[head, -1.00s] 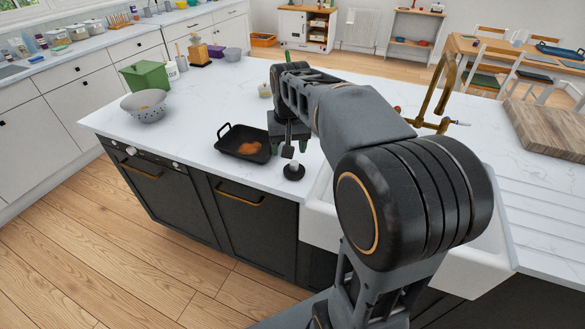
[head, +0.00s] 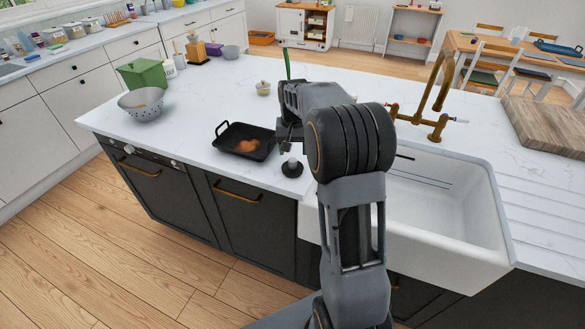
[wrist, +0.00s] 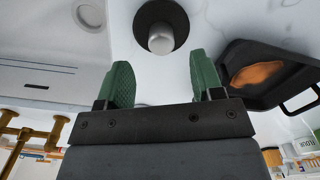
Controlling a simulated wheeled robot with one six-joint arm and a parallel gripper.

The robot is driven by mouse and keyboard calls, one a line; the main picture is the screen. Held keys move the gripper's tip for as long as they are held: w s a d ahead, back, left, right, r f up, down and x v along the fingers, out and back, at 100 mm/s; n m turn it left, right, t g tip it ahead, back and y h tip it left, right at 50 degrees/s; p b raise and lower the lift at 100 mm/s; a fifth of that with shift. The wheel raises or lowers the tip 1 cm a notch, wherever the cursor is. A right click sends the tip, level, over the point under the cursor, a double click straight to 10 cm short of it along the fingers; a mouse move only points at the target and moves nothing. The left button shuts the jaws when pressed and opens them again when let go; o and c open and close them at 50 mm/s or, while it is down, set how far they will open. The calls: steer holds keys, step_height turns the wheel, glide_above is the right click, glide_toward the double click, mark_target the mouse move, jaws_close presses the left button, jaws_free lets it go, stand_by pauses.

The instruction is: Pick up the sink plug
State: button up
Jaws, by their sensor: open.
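The sink plug (head: 292,169) is a black disc with a pale knob on top. It lies on the white counter near its front edge, between the black pan (head: 229,144) and the sink. In the wrist view the plug (wrist: 160,28) is at the top centre. My gripper (wrist: 163,76) shows two green fingers spread apart with nothing between them. The plug appears beyond the fingertips, roughly in line with the gap and apart from them. In the head view my arm hides most of the gripper, just behind the plug.
The white sink (head: 440,215) is to the right of the plug, with a brass tap (head: 435,95) behind it. The pan, holding something orange, is close on the left. A colander (head: 145,105) and green box (head: 143,75) stand further left. A small pale pot (head: 263,88) is behind.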

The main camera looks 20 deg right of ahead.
mark_target(293, 160)
steer(key=shift+a+f+p, duration=0.1)
steer(key=shift+f+p, duration=0.25)
steer(key=shift+f, duration=2.35)
steer(key=shift+c, duration=0.2)
steer(key=c, duration=1)
steer(key=shift+o, duration=0.2)
